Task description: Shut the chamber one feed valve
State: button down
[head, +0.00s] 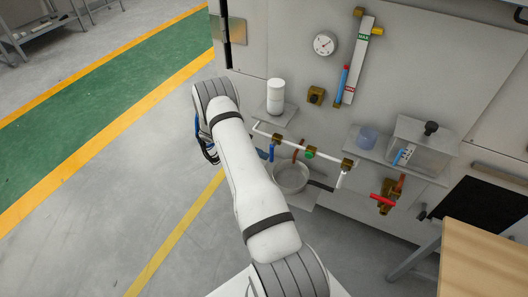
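A white pipe (328,157) with brass fittings runs along the lower part of the grey chamber wall. A short blue handle (271,152) hangs at its left end and a brown-red lever (298,147) stands near its middle. A green round part (310,153) sits beside that lever. Further right, a brass valve (391,192) carries a red handle (382,200) that points left, slightly tilted. No readable label shows which one is the chamber one feed valve. My arm rises from the bottom middle to the upper left, left of the pipe. My gripper is hidden or out of view.
Above are a round gauge (325,43) and a tilted level indicator (352,60). A white bottle (275,97) and a clear box (424,146) stand on wall shelves. A pan (291,177) sits below the pipe. A wooden table (484,262) fills the lower right. The left floor is clear.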

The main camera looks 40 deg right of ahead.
dwell(0.3)
jog(key=v, duration=0.8)
dwell(0.5)
